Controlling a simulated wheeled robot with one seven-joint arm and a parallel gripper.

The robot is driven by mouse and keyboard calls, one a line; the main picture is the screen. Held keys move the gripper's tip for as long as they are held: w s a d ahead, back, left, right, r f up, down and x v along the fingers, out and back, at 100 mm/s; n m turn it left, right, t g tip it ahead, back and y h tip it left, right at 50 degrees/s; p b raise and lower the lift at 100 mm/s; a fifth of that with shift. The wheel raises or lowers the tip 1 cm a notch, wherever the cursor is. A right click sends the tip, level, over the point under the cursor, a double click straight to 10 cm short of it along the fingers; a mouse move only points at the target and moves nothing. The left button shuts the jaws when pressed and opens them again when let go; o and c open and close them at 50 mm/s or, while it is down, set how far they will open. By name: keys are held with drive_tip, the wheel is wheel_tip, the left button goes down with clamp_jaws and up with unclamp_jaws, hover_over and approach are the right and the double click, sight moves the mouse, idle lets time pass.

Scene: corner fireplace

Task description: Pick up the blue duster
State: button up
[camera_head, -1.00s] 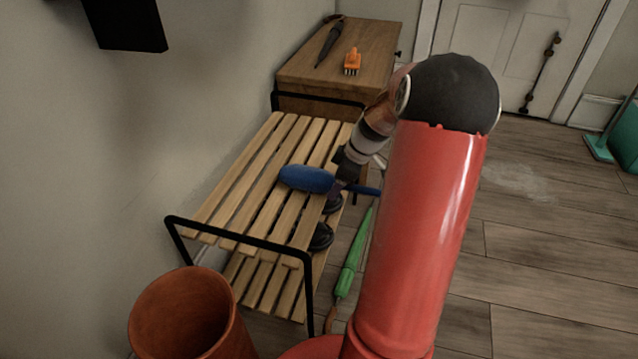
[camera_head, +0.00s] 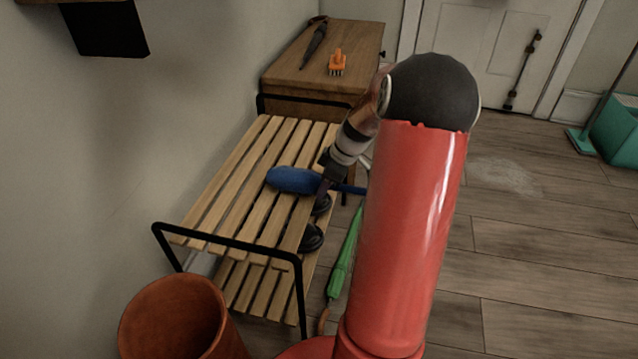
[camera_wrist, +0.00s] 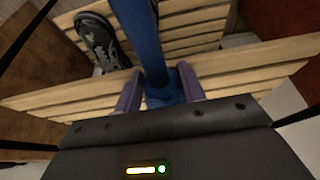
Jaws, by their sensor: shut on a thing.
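The blue duster (camera_head: 293,180) lies across the top slats of the wooden rack in the head view, its thick end on the slats and its thin handle reaching right, partly behind my arm. My gripper (camera_head: 324,186) is at the duster near the rack's right edge. In the wrist view the duster (camera_wrist: 143,40) runs down between the two purple fingers of my gripper (camera_wrist: 160,95), which are shut on it. I cannot tell whether the duster is clear of the slats.
The slatted rack (camera_head: 225,206) holds dark shoes (camera_head: 311,238) on its lower shelf. A terracotta pot (camera_head: 172,320) stands in front. A green umbrella (camera_head: 343,265) lies beside the rack. A wooden cabinet (camera_head: 350,55) behind bears an orange brush (camera_head: 337,62).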

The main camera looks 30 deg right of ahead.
wheel_tip(320, 180, up, 20)
drive_tip(key=p, duration=0.3)
